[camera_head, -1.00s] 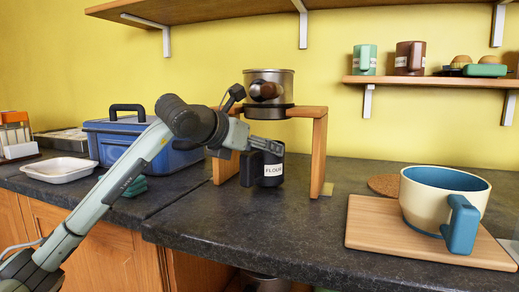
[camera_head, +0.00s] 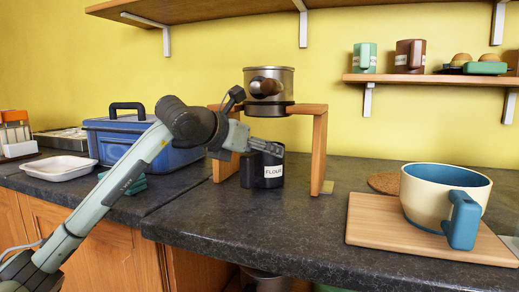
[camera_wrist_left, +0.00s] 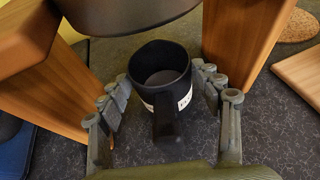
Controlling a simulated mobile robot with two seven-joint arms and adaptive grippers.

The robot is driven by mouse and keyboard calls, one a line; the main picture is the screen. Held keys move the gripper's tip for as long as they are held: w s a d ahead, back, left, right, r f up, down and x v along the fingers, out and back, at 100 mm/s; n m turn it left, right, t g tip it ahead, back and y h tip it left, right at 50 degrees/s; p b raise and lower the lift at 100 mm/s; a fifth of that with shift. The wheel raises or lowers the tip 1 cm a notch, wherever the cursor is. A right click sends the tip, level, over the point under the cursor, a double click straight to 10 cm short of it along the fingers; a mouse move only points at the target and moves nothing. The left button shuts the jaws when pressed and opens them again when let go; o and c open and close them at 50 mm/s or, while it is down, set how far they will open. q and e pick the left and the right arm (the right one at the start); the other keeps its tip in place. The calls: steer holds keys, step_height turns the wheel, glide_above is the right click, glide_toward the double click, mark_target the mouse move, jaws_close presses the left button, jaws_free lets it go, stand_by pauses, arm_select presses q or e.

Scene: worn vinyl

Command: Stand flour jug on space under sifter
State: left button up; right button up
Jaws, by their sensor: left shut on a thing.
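The flour jug (camera_head: 270,182) is black with a white FLOUR label and looks upright, between the legs of the wooden sifter stand (camera_head: 319,150). The metal sifter (camera_head: 281,82) sits on top of the stand, above the jug. In the left wrist view the jug (camera_wrist_left: 160,68) shows its open mouth, with its handle towards the camera. My left gripper (camera_wrist_left: 161,82) is shut on the jug, one finger on each side near the rim. In the head view the gripper (camera_head: 268,148) partly covers the jug's top. Whether its base touches the counter is hard to tell. My right gripper is not in view.
The stand's legs flank my left gripper closely, and the sifter's underside (camera_wrist_left: 120,12) hangs just above the jug. A large cream cup (camera_head: 425,205) sits on a wooden board (camera_head: 375,233) at right. A blue box (camera_head: 110,130) and white tray (camera_head: 58,168) are at left.

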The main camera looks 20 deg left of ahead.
arm_select(q)
steer(key=o, duration=1.5)
steer(key=b+v, duration=0.1)
steer(key=v, duration=0.7)
stand_by(0.7)
stand_by(0.3)
steer(key=v, duration=1.2)
